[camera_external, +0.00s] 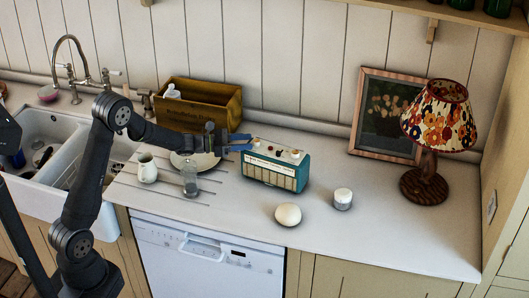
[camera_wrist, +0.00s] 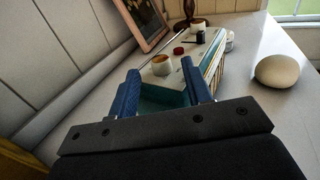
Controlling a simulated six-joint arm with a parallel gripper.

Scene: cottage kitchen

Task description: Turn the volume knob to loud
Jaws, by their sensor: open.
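A teal and cream radio (camera_external: 276,168) stands on the counter near its middle, with knobs on its top; it also shows in the wrist view (camera_wrist: 207,55). A cream knob with a brownish top (camera_wrist: 162,65) sits at the radio's near end in the wrist view. In the external view my gripper (camera_external: 241,142) is at the radio's left end. Whether a finger touches is unclear.
A pale round object (camera_external: 288,215) and a small white jar (camera_external: 343,198) stand in front of the radio. A floral lamp (camera_external: 438,125) and a framed picture (camera_external: 386,113) are at right. A wooden crate (camera_external: 202,104), plate, glass and white jug (camera_external: 147,168) are at left.

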